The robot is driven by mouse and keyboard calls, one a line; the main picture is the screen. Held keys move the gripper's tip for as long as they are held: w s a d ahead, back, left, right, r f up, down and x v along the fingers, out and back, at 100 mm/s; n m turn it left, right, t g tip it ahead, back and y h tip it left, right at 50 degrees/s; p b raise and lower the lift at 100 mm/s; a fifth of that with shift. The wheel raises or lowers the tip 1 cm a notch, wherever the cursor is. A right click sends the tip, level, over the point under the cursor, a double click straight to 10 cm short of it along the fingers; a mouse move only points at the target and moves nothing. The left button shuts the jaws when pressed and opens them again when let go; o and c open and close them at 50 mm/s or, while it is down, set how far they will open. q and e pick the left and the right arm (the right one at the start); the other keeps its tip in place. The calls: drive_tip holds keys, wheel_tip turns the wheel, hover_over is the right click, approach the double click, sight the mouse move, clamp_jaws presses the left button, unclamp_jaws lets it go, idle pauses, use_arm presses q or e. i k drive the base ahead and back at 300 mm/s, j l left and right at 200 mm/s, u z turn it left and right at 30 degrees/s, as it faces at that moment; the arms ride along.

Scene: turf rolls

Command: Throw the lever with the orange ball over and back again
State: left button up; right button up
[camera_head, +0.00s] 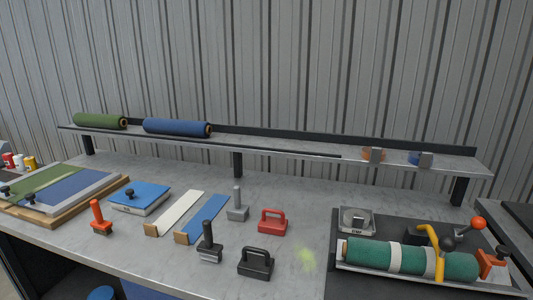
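The orange ball (478,223) sits at the top of a lever at the right end of the bench. Its dark arm slopes down to the left toward a black ball knob (448,244) and a black block (422,236). A yellow curved bar (437,262) stands just left of it, in front of the green roll (370,254). The lever's pivot is partly hidden behind the knob and bar. Neither of my grippers is in view.
The green roll with white bands lies in a metal tray (400,279) on a dark mat. An orange block with a black knob (492,263) stands at its right end. A red weight (272,221), black weight (256,263) and several stamps stand left. A raised shelf (300,150) runs behind.

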sight(478, 222)
drive_tip(key=l+z, duration=0.25)
drive_tip(key=l, duration=0.3)
drive_tip(key=l+z, duration=0.3)
drive_tip(key=l, duration=0.25)
drive_tip(key=i+l+z, duration=0.1)
drive_tip(key=l+z, duration=0.15)
drive_tip(key=l, duration=0.3)
drive_tip(key=i+l+z, duration=0.25)
drive_tip(key=l, duration=0.25)
drive_tip(key=k+l, duration=0.05)
drive_tip(key=k, duration=0.05)
